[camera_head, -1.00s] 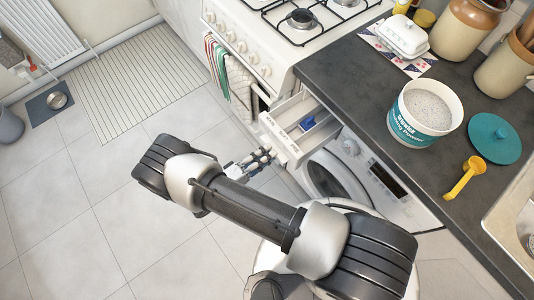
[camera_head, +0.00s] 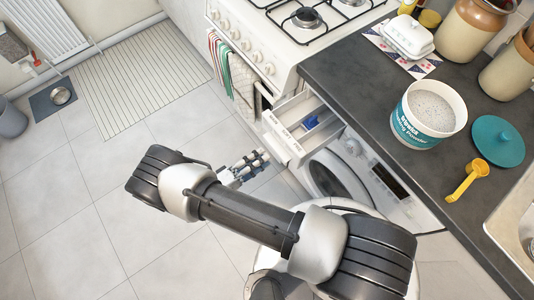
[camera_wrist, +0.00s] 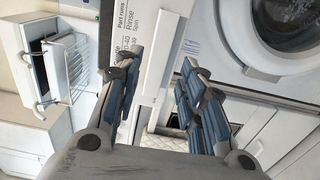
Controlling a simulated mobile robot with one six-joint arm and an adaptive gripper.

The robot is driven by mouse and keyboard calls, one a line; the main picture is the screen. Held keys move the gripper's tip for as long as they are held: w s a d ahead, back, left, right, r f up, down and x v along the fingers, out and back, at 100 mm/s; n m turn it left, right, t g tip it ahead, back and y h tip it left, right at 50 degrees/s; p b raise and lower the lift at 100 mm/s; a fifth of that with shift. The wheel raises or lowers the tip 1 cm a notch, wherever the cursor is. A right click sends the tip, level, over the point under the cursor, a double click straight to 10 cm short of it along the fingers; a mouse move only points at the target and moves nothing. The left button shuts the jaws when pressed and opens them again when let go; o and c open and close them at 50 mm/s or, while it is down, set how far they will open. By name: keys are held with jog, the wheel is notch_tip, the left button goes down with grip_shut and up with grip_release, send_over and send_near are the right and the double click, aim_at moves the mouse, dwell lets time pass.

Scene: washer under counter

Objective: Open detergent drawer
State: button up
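The detergent drawer (camera_head: 284,139) of the white washing machine (camera_head: 345,174) is pulled out, and its inside with a blue insert (camera_head: 311,123) shows in the head view. My gripper (camera_head: 261,159) is in front of the drawer's front face, with a small gap between them. In the wrist view my gripper's two fingers (camera_wrist: 160,88) stand apart with nothing held between them. Between and beyond them a white panel with printed wash text (camera_wrist: 130,28) shows. The round washer door (camera_wrist: 290,22) is at the upper right there.
A dark counter (camera_head: 345,75) runs above the washer. It bears an open washing powder tub (camera_head: 412,132), a teal lid (camera_head: 497,141) and a yellow scoop (camera_head: 466,180). A white stove (camera_head: 262,42) with hanging towels (camera_head: 230,70) stands beside it.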

jog(key=v, duration=0.8)
jog(key=shift+a, duration=0.15)
jog(key=shift+s, duration=0.1)
jog(key=w+d+r+m+g+y, duration=0.2)
jog(key=d+r+g, duration=0.15)
jog(key=r, duration=0.45)
jog(key=w+d+r+m+g+y, duration=0.1)
jog(key=w+d+r+g+y, duration=0.2)
jog(key=r, duration=0.5)
jog(key=w+d+r+m+g+y, duration=0.1)
jog(key=w+d+r+m+g, duration=0.15)
jog(key=r+g, duration=0.4)
jog(key=s+d+r+m+t+y, duration=0.1)
jog(key=s+d+r+t+y, duration=0.2)
jog(key=s+d+r, duration=0.3)
jog(key=s+d+r+t+y, duration=0.4)
jog(key=d+r, duration=0.4)
jog(key=r, duration=0.2)
jog(key=shift+s+r+m+y, duration=0.3)
jog(key=shift+s+y, duration=0.5)
jog(key=shift+s, duration=0.4)
jog(key=shift+d, duration=0.1)
jog(key=shift+c, duration=0.4)
